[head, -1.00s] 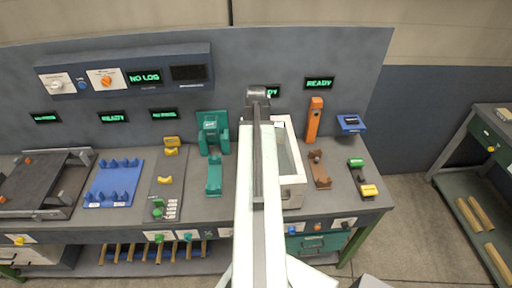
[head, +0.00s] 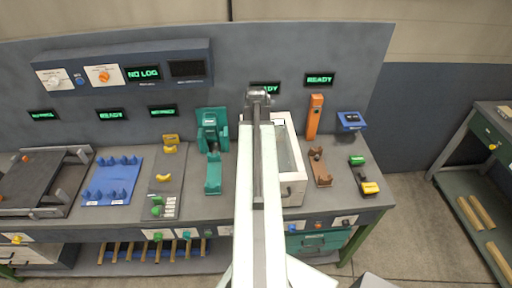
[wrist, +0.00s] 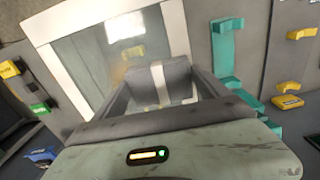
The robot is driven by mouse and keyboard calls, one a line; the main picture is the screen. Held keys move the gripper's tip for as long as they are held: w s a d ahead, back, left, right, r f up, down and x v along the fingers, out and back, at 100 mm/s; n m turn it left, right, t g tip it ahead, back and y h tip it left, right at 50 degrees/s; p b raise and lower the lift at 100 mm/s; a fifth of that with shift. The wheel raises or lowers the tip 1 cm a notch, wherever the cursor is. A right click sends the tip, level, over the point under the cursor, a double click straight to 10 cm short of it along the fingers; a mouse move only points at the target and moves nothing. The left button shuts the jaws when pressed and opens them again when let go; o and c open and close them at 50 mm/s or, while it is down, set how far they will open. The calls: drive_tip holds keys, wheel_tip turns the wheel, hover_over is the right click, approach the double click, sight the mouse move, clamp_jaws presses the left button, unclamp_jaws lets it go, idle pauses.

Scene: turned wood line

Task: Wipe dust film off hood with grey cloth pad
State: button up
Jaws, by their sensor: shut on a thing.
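The hood is a pale-framed box with a glass pane, beside my arm in the head view (head: 290,150). Its pane fills the upper middle of the wrist view (wrist: 85,65), with a bright reflection. A faint brownish smudge, apparently dust film (wrist: 118,75), shows on the glass. My gripper (wrist: 160,88) is over the pane in the wrist view, shut on a grey piece with a pale band, seemingly the grey cloth pad (wrist: 142,82). Whether the pad touches the glass cannot be told. In the head view my arm hides the gripper and pad.
A teal fixture (head: 213,175) stands left of the hood. An orange post (head: 314,117), a brown cradle (head: 320,170) and a blue block (head: 351,121) are to its right. Green and yellow pieces lie near the bench's right edge. A back panel rises behind.

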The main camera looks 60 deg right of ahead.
drive_tip(key=shift+s+d, duration=0.45)
drive_tip(key=shift+s, duration=0.2)
drive_tip(key=shift+s+d, duration=0.45)
drive_tip(key=shift+s, duration=0.15)
drive_tip(key=shift+s+d+f, duration=0.1)
drive_tip(key=shift+s+d, duration=0.3)
drive_tip(key=shift+s, duration=0.2)
drive_tip(key=shift+s+d, duration=0.4)
drive_tip(key=shift+s, duration=0.15)
drive_tip(key=shift+s+d, duration=0.55)
drive_tip(key=shift+s, duration=0.2)
drive_tip(key=shift+s+d, duration=0.5)
drive_tip(key=shift+s, duration=0.25)
drive_tip(key=shift+d, duration=0.1)
